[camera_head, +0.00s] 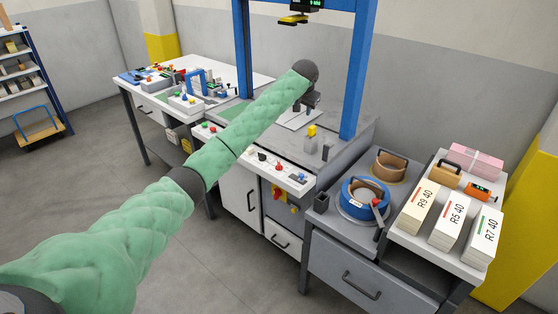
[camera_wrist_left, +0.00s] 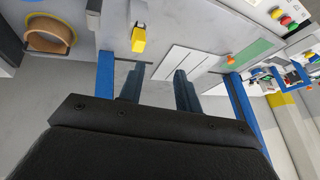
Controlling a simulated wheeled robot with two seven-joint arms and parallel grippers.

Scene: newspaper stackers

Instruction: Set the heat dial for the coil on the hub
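A blue coil (camera_head: 350,201) sits on a round hub on the grey side cabinet. The strapping machine's front panel (camera_head: 268,164) carries several small knobs and buttons. They are too small to read a dial setting. My left arm reaches over the machine, and its gripper (camera_head: 311,107) is above the grey table top near the white plate (camera_head: 296,120). In the left wrist view the gripper's two fingers (camera_wrist_left: 159,88) are apart with nothing between them. The white plate (camera_wrist_left: 188,60) and a yellow-topped block (camera_wrist_left: 138,40) lie beyond them. My right gripper is out of view.
A tan coil (camera_head: 390,164) lies behind the blue one. Stacks marked R9 40 (camera_head: 421,205), R5 40 (camera_head: 455,226) and R7 40 (camera_head: 483,240) stand at the right. A blue frame (camera_head: 357,75) rises around the machine. A cluttered white bench (camera_head: 142,93) is at the left.

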